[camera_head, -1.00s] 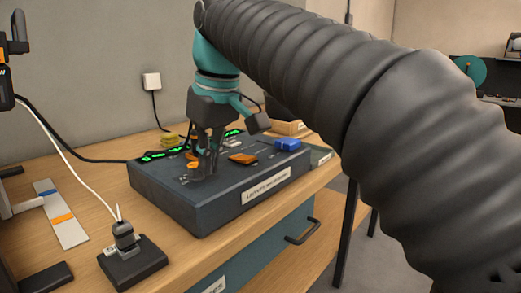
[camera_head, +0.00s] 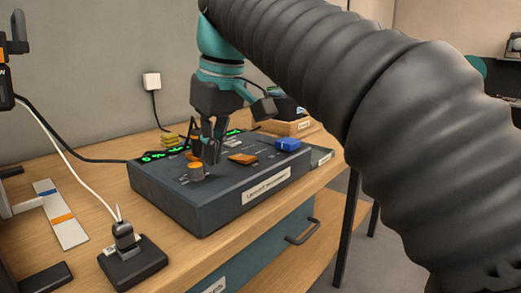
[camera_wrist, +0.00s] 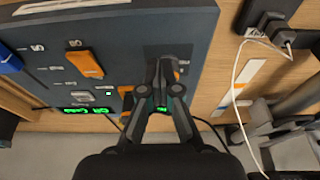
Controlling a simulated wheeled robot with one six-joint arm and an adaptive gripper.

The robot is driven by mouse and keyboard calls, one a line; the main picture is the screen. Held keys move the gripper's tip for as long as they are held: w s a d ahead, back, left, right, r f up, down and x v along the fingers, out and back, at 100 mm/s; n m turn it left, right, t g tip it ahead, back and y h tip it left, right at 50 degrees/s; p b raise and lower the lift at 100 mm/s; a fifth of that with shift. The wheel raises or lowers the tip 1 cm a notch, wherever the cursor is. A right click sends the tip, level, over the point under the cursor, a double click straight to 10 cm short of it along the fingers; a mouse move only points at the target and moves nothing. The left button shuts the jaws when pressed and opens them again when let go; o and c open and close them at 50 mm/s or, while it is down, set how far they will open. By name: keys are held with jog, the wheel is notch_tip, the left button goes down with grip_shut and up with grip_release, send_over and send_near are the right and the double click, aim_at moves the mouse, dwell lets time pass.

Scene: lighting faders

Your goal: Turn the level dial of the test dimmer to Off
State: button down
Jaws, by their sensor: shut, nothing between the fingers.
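The dark control box (camera_head: 205,210) sits on the wooden bench. Orange parts show beside the fingers; the dial is not clearly seen there.
The panel also has an orange slider (camera_head: 243,159), a blue one (camera_head: 287,145) and green displays (camera_head: 153,156). A plug in a black base (camera_head: 132,262) with cables stands at the front left. A strip with blue and orange pieces (camera_head: 62,226) lies further left.

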jog(key=shift+r, duration=2.05)
jog(key=b, duration=0.1)
send_over(206, 185)
notch_tip(206, 185, down, 4)
jog(key=shift+f, duration=0.15)
jog(key=shift+f+b, duration=0.65)
jog(key=shift+f, duration=0.25)
jog(key=shift+w+a, duration=0.1)
jog(key=shift+w, duration=0.05)
jog(key=shift+r+p, duration=0.15)
jog(key=shift+p, duration=0.8)
